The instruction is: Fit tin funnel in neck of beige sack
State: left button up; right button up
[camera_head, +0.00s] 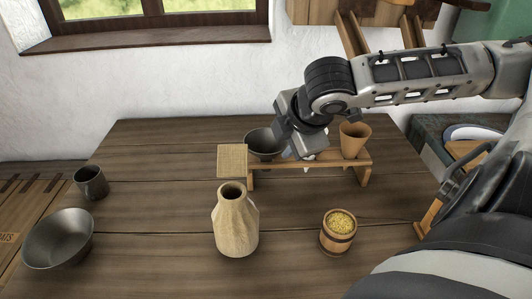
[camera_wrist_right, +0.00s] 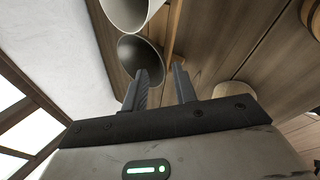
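The beige sack (camera_head: 236,226) stands upright on the table, its round neck open at the top. A dark grey funnel-shaped vessel (camera_head: 264,143), seemingly the tin funnel, sits mouth up at the wooden rack; its lower part is hidden. My right gripper (camera_head: 300,152) is over the rack, just right of it. In the right wrist view the spread fingers of my right gripper (camera_wrist_right: 165,75) are empty; one overlaps the dark funnel's mouth (camera_wrist_right: 138,55) and the other lies outside its rim. I cannot tell whether they touch it. My left gripper is not in view.
The rack (camera_head: 325,164) also carries a terracotta cone (camera_head: 354,138) and a pale one (camera_wrist_right: 130,8), mostly hidden in the head view. A woven square (camera_head: 232,160) is at its left end. A grain tub (camera_head: 338,232), mug (camera_head: 91,182) and bowl (camera_head: 59,238) stand apart.

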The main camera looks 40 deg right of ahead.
aim_at(275, 152)
jog(key=shift+x, duration=1.05)
jog(key=shift+a+b+x, duration=0.15)
jog(key=shift+x, duration=0.8)
jog(key=shift+a+b+x, duration=0.15)
jog(key=shift+x, duration=0.85)
grip_shut()
